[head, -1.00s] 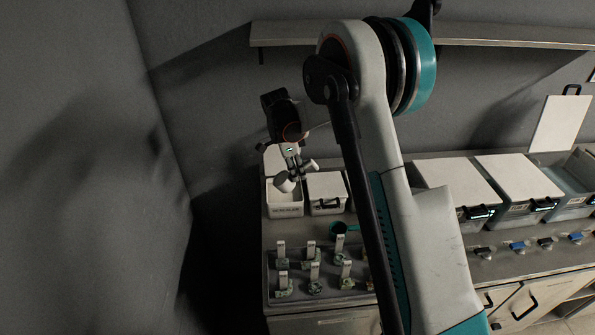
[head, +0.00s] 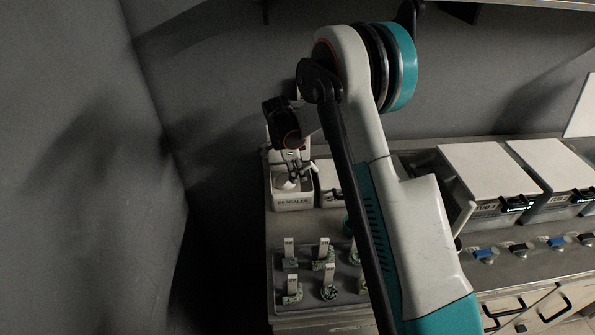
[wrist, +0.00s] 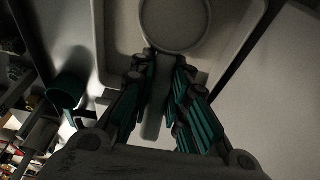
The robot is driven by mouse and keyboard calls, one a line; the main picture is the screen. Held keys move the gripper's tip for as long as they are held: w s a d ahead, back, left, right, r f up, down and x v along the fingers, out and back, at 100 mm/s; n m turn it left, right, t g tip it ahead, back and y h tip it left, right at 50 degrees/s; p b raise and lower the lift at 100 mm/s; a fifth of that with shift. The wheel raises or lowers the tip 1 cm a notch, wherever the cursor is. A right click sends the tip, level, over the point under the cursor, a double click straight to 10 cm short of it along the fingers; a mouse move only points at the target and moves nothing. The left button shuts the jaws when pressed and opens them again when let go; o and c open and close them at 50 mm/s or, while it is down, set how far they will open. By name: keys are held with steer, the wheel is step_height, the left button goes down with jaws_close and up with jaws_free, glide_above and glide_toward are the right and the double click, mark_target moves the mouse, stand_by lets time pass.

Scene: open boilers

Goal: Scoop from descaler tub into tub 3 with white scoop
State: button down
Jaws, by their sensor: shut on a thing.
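The descaler tub (head: 293,203) is a white open box at the left end of the counter in the head view. My gripper (head: 297,168) points down over it, shut on the white scoop (head: 286,184). In the wrist view, the scoop's handle (wrist: 155,100) lies between the teal-padded fingers of my gripper (wrist: 163,70). The round scoop bowl (wrist: 176,22) is over the tub's inside, cut off by the top edge. Whether the bowl holds anything, or touches the tub's contents, I cannot tell. I cannot make out which lidded tub is tub 3.
White-lidded tubs (head: 488,170) stand along the counter to the right. A raised lid (head: 582,105) shows at the right edge. A closed white box (head: 331,184) stands beside the descaler tub. A tray of tagged pieces (head: 345,298) lies in front. My arm hides the middle counter.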

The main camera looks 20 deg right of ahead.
mark_target(311, 162)
steer(key=shift+d+p+v, duration=0.25)
steer(key=shift+p+v, duration=0.65)
steer(key=shift+v, duration=0.25)
steer(key=shift+d+p+v, duration=0.25)
steer(key=shift+p+v, duration=0.6)
steer(key=shift+v, duration=0.25)
steer(key=shift+d+p+v, duration=0.25)
steer(key=shift+p+v, duration=0.65)
steer(key=shift+v, duration=0.25)
steer(key=shift+s+d+r+y, duration=0.2)
steer(key=shift+d+r+y, duration=0.2)
steer(key=shift+d, duration=0.2)
steer(key=shift+s+d+r+y, duration=0.15)
steer(key=shift+d+r+y, duration=0.15)
steer(key=shift+d+y, duration=0.25)
steer(key=shift+s+d+r+t+y, duration=0.2)
steer(key=shift+d+r+y, duration=0.3)
steer(key=shift+d+y, duration=0.3)
steer(key=shift+s+d+r+t+y, duration=0.1)
steer(key=shift+d+r+t+y, duration=0.1)
steer(key=shift+d+r+y, duration=0.4)
steer(key=shift+d+f, duration=0.1)
steer(key=shift+d, duration=0.05)
steer(key=shift+s, duration=0.1)
